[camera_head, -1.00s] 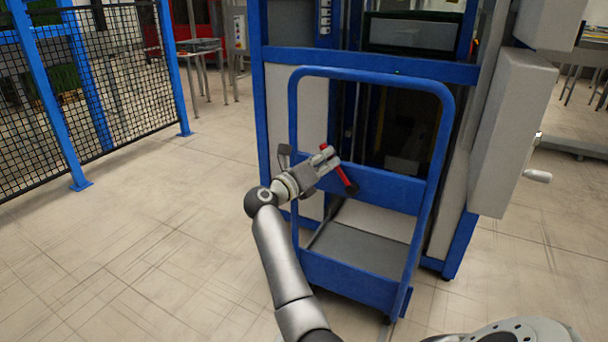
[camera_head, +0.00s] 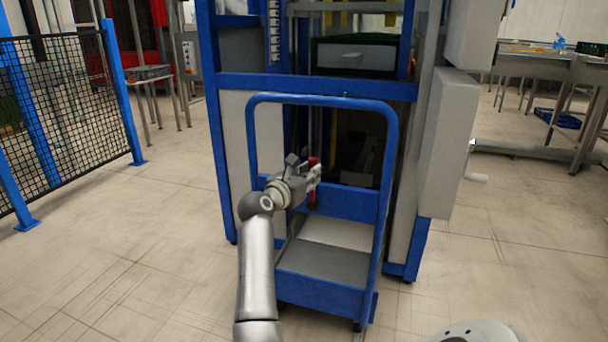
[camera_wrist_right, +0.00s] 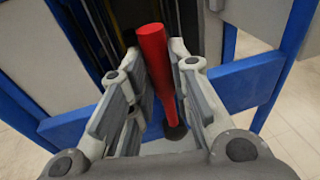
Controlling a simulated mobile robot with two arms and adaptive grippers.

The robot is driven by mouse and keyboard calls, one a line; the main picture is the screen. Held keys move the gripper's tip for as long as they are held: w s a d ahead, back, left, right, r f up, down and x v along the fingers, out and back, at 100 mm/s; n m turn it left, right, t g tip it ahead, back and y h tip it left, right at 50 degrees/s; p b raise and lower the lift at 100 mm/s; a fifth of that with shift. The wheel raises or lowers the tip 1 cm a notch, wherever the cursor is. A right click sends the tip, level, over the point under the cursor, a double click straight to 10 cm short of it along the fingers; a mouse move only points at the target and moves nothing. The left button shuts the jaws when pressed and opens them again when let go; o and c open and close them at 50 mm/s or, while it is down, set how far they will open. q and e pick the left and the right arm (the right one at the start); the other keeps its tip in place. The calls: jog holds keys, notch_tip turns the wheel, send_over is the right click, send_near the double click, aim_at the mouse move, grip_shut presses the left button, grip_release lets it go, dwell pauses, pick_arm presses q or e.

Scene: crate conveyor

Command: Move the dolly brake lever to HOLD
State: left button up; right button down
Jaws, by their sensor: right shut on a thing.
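The dolly (camera_head: 387,210) is a blue tubular-framed cart with a grey deck, standing in front of a blue-framed machine. Its brake lever (camera_head: 312,161) is red with a dark round pivot at the lower end, and stands near upright at the dolly's blue cross panel. My right gripper (camera_head: 316,174) is shut on the lever. In the right wrist view the red lever (camera_wrist_right: 153,50) runs between the two fingers, its pivot below them. The fingers hide part of the lever in the head view. No HOLD marking is readable. My left gripper is out of view.
The blue machine frame (camera_head: 315,88) rises directly behind the dolly, with a grey cabinet (camera_head: 448,140) and a crank handle (camera_head: 477,177) at its right. A black mesh fence (camera_head: 65,100) stands at the left. The floor around the dolly is clear.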

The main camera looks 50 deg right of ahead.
jog(key=shift+s, duration=0.1)
dwell(0.4)
jog(key=c, duration=1.3)
grip_release()
jog(key=shift+r, duration=0.1)
notch_tip(320, 180, up, 10)
jog(key=shift+f, duration=0.1)
